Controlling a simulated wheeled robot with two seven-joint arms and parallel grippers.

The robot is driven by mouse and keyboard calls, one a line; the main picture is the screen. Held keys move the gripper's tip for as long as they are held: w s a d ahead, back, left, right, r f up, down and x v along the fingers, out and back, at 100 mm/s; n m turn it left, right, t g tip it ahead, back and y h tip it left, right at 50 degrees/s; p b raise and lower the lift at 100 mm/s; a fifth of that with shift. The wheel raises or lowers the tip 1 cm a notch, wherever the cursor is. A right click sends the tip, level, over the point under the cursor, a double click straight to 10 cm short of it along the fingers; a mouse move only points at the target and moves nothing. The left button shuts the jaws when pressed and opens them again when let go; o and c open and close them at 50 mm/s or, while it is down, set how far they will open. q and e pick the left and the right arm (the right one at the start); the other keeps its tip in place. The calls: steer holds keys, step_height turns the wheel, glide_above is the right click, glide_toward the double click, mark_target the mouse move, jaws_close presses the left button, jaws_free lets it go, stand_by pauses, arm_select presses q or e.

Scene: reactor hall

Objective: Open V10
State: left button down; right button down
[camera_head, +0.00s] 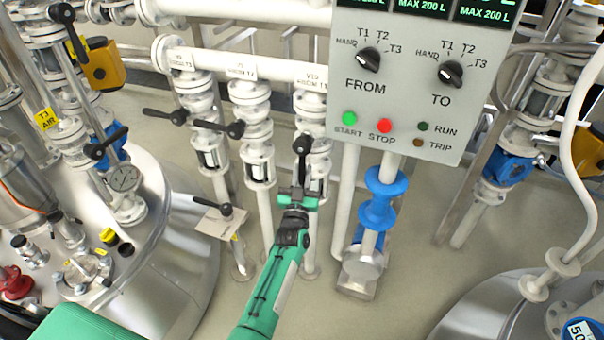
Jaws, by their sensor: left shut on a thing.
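V10 is the rightmost of three white pipe valves below the horizontal header, with a small label (312,79) that seems to read V10 FROM T1. Its black lever handle (302,146) hangs from a round knob and points down toward me, along the pipe. My left gripper (299,194), at the end of a green arm, is shut on the lower end of this handle. The jaws hide the handle's tip. My right gripper is not in view.
Two neighbouring valves to the left have black handles (234,129) (179,116) pointing sideways. A grey control panel (400,115) hangs to the right, above a blue-flanged pipe (378,210). A steel tank (190,250) stands at left, another (475,310) at lower right.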

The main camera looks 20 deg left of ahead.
arm_select(q)
steer(key=shift+d+f, duration=0.15)
steer(key=shift+f, duration=0.05)
steer(key=c, duration=1.3)
jaws_free()
steer(key=shift+r, duration=0.1)
steer(key=shift+v, duration=6.9)
